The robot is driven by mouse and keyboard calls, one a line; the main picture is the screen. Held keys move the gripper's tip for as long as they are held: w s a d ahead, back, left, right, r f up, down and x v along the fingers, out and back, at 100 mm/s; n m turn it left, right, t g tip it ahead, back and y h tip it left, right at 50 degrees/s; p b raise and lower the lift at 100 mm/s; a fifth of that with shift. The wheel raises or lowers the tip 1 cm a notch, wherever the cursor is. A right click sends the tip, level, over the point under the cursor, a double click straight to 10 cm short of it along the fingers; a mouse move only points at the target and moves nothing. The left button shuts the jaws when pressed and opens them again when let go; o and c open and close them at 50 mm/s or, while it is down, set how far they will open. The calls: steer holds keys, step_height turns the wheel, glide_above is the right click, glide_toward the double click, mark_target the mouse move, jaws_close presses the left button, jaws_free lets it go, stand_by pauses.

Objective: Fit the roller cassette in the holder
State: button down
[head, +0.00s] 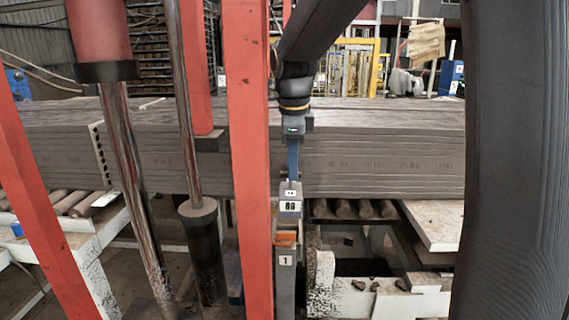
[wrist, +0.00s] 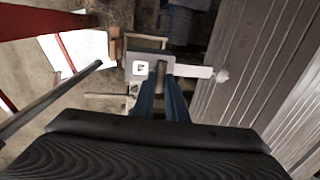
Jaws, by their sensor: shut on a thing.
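The roller cassette (head: 289,214), a small grey block with a dark-printed white label, hangs upright below my gripper (head: 291,180). My gripper's blue fingers are shut on it. In the wrist view, the fingers of my gripper (wrist: 163,88) close on the grey cassette (wrist: 138,84), which has a square label and a pale bar reaching right. The holder, a narrow grey post (head: 285,285) with a label "1" and an orange part near its top, stands directly below the cassette in the head view. Whether the two touch, I cannot tell.
A red upright (head: 250,160) stands close to the left of my gripper and the holder. A white slab (head: 437,224) and rollers lie to the right. Metal rods and a dark cylinder (head: 203,250) stand left.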

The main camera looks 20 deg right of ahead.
mark_target(289, 188)
steer(key=shift+w+a+f, duration=0.1)
steer(key=shift+w+a, duration=0.05)
steer(key=f, duration=0.1)
steer(key=f+b, duration=0.1)
steer(key=b, duration=0.1)
steer(key=shift+a+f, duration=0.25)
steer(key=shift+f, duration=0.15)
step_height(289, 188, down, 2)
steer(key=shift+f+b, duration=0.25)
steer(key=shift+b, duration=1)
steer(key=shift+r, duration=0.15)
steer(key=shift+p, duration=0.55)
steer(key=shift+f, duration=0.5)
steer(key=shift+f+b, duration=1.2)
steer(key=shift+f, duration=1)
steer(key=c, duration=1.7)
jaws_free()
